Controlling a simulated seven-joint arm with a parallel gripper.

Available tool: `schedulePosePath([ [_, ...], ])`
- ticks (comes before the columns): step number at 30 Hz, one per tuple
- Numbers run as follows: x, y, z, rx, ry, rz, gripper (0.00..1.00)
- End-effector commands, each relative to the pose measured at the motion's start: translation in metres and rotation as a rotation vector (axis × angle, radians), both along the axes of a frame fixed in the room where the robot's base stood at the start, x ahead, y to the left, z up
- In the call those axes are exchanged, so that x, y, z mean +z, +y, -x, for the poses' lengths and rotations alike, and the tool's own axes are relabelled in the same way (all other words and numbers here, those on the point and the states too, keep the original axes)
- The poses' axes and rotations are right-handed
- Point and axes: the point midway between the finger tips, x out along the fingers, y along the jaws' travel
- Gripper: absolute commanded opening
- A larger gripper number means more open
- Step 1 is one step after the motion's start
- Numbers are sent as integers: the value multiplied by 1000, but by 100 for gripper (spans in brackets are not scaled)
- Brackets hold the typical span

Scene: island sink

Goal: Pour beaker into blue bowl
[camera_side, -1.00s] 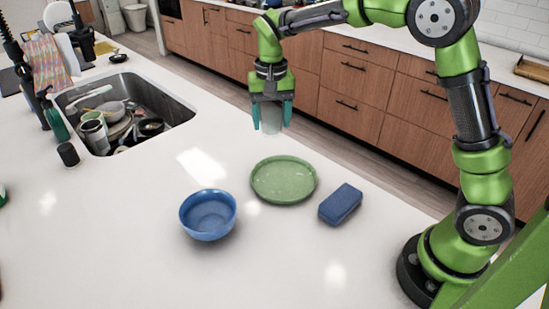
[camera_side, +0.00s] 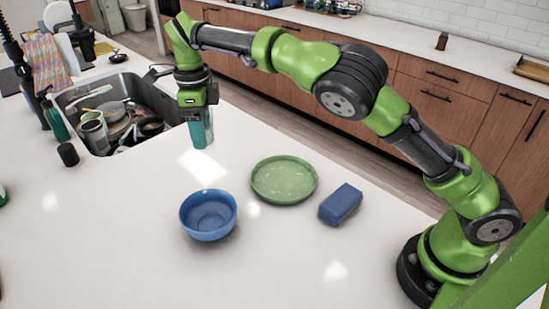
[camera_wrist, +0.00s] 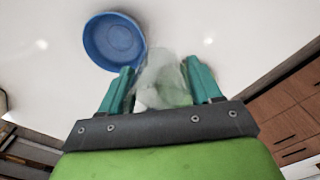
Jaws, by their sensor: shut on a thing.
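My gripper (camera_side: 200,130) is above the white counter near the sink's right edge, in the side view. In the wrist view its two teal fingers (camera_wrist: 160,88) are shut on a clear glass beaker (camera_wrist: 158,78). The beaker is mostly hidden behind the fingers in the side view, and I cannot tell what it contains. The blue bowl (camera_side: 209,214) stands upright on the counter, apart from my gripper, in front of it and slightly right. In the wrist view the bowl (camera_wrist: 112,40) shows at the upper left, beyond the beaker. No contents show in the bowl.
A green plate (camera_side: 284,180) lies right of the bowl, with a blue block (camera_side: 340,204) right of the plate. The sink (camera_side: 120,112) with dishes is at the left, with a small dark cup (camera_side: 68,155) beside it. The front of the counter is clear.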

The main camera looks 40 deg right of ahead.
Motion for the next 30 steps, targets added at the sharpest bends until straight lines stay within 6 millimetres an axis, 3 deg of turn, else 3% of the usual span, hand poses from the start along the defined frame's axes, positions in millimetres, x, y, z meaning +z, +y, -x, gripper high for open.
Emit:
schedulePosePath([
  [8,-1,76,10,-393,-2,3,32],
  [15,-4,135,32,-665,-2,2,32],
  [24,-10,177,55,-844,-1,0,32],
  [30,-14,193,66,-911,-1,1,32],
])
